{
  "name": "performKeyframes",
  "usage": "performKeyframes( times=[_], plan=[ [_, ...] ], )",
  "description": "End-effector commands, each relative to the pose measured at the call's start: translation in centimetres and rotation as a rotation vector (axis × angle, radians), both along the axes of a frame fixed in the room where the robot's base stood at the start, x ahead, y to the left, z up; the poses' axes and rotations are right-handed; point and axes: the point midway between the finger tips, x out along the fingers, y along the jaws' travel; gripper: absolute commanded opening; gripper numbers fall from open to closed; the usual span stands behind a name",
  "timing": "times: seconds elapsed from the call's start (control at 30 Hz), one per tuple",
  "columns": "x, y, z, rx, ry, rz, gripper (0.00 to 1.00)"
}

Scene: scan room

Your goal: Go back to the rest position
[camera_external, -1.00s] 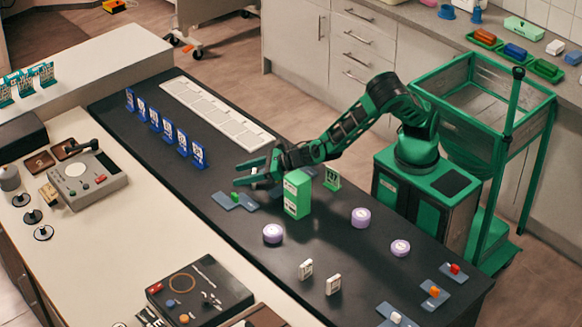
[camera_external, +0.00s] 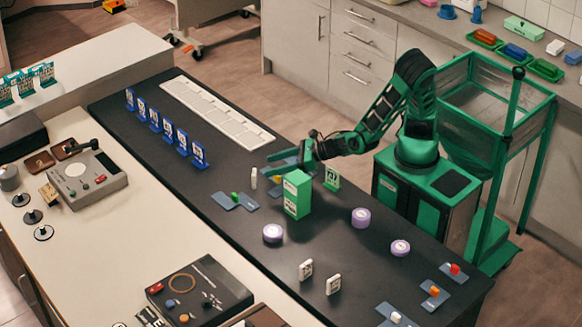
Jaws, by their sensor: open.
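My gripper (camera_external: 279,163) is open and empty above the far side of the dark bench top (camera_external: 190,205). It points left, with its arm folded back toward my green base. A small white upright piece (camera_external: 253,178) stands on the bench to the left of the fingers, apart from them. A green and white box (camera_external: 297,194) stands just in front of and below the gripper. A green tag stand (camera_external: 332,179) is to the right of the box, under my forearm.
A grey pad with a green knob (camera_external: 235,199) lies left of the box. Purple-white discs (camera_external: 360,217) and white blocks (camera_external: 306,268) stand nearer. Blue tag stands (camera_external: 168,131) line the bench beside a long white tray (camera_external: 215,110). Switch pads (camera_external: 435,292) lie at the right end.

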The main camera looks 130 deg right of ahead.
Motion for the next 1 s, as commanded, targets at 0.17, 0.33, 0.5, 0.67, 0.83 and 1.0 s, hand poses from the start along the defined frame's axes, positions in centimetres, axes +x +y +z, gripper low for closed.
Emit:
performKeyframes(
  times=[0.17, 0.33, 0.5, 0.67, 0.83, 1.0],
  plan=[
    [0.0, 0.0, 0.0, 0.0, 0.0, 0.0, 0.54],
    [0.0, 0.0, 0.0, 0.002, -0.001, -0.001, 0.54],
    [-0.6, 0.0, -0.5, 0.111, -0.048, -0.064, 0.54],
    [-2.3, 1.1, -1.7, 0.408, -0.172, -0.245, 0.54],
    [-4.2, 3.6, -2.3, 0.758, -0.313, -0.486, 0.54],
    [-6.1, 7.3, -1.4, 1.093, -0.439, -0.748, 0.54]
  ],
)
